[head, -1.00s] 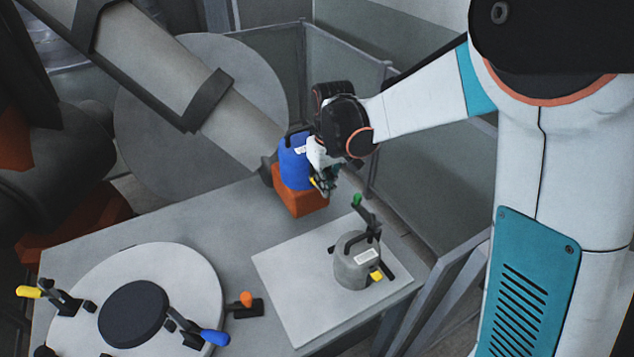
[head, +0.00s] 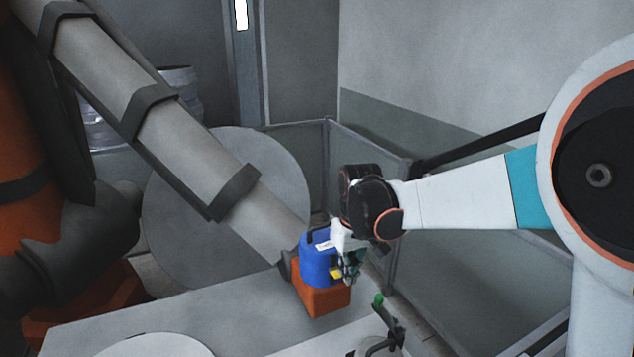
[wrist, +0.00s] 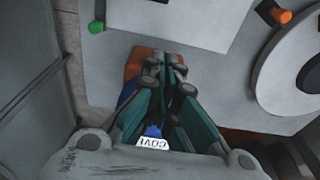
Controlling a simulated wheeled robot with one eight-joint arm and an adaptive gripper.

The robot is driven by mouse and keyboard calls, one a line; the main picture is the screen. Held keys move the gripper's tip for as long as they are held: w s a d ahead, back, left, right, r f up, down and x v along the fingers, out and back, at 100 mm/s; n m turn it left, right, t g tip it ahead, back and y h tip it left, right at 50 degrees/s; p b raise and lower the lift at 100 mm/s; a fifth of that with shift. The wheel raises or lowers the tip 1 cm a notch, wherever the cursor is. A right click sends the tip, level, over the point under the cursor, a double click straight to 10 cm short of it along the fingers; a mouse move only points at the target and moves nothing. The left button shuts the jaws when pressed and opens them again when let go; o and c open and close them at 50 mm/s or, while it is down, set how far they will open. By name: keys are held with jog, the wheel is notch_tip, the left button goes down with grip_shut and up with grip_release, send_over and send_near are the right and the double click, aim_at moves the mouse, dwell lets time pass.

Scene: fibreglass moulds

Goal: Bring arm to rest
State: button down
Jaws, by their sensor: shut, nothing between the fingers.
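My gripper (head: 350,266) is at the right side of a blue canister (head: 315,262) with a white label, which stands on an orange block (head: 322,299) at the table's far corner. In the wrist view, my gripper (wrist: 166,62) has its fingers together and empty, pointing over the orange block (wrist: 140,66). The fingers hide most of the blue canister (wrist: 127,92) there. I cannot tell whether the fingers touch the canister.
A green-tipped clamp (head: 381,312) stands on the table to the right. A large grey tube (head: 170,130) slopes down to the block from the left. Grey panels (head: 440,240) stand behind the table. A pale disc (head: 150,347) lies at front left.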

jog(key=s+d+r+m+t+b, duration=0.1)
jog(key=s+d+r+t+b, duration=0.15)
jog(key=s, duration=0.35)
jog(key=s+d+r+m+t+b, duration=0.1)
jog(key=s+d+r, duration=0.1)
jog(key=s+d, duration=0.3)
jog(key=s+d+f+m+t+b, duration=0.1)
jog(key=s+d+f+b, duration=0.1)
jog(key=s, duration=0.4)
jog(key=s+d+f+m+t+b, duration=0.1)
jog(key=s+f, duration=0.1)
jog(key=s, duration=0.4)
jog(key=shift+s+d+b, duration=0.3)
jog(key=shift+d+b, duration=0.05)
jog(key=shift+f+t, duration=0.15)
jog(key=shift+t, duration=0.1)
